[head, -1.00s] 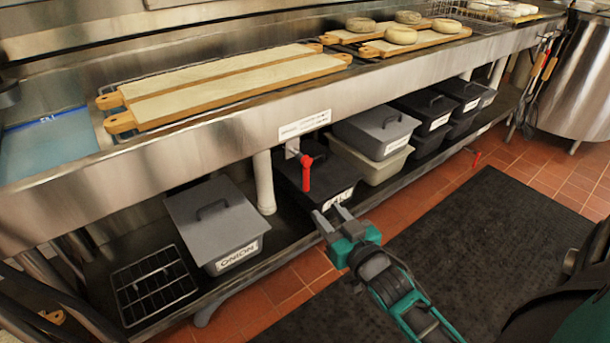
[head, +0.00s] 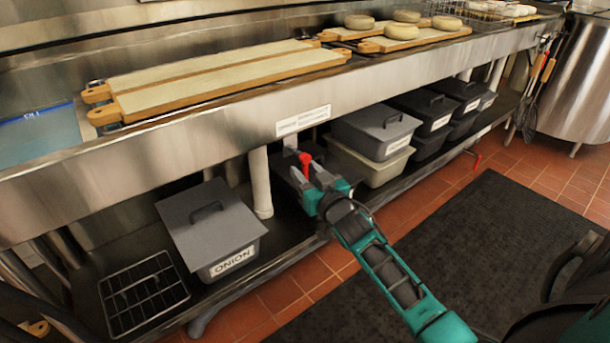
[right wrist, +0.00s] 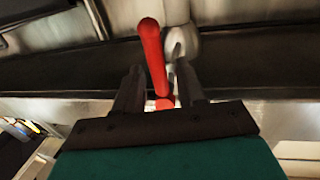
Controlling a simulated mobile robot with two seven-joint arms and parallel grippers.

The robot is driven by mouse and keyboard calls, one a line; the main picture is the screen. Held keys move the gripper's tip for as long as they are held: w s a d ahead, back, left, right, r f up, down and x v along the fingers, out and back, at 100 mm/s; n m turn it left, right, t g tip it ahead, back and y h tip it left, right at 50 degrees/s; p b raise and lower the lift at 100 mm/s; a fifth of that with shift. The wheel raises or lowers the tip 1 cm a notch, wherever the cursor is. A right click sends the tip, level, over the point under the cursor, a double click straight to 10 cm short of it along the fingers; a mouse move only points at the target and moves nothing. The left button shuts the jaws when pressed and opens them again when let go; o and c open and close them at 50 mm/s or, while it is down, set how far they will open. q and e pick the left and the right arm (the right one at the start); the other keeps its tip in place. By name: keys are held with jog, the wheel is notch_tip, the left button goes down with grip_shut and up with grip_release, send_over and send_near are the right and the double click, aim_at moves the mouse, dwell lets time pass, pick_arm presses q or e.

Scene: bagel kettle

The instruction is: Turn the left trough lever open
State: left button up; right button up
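The left trough lever is a red handle (head: 305,160) hanging down from a valve under the front of the steel trough (head: 215,135). My right gripper (head: 306,172) is at the lever, with its fingers apart on either side of it. In the right wrist view the red lever (right wrist: 152,55) rises between the two open fingers (right wrist: 160,72), with the metal valve body (right wrist: 182,42) just to its right. I see a gap beside the lever, so the fingers do not look closed on it. My left gripper is not in view.
A grey ONION bin (head: 212,230) and a wire rack (head: 143,293) sit on the lower shelf at left. A white pipe (head: 259,183) stands just left of the lever. Lidded bins (head: 376,130) are to the right. Boards with bagels (head: 403,32) lie above. A dark mat (head: 480,240) covers the floor.

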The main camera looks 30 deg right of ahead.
jog(key=shift+w, duration=0.5)
grip_shut()
dwell(0.3)
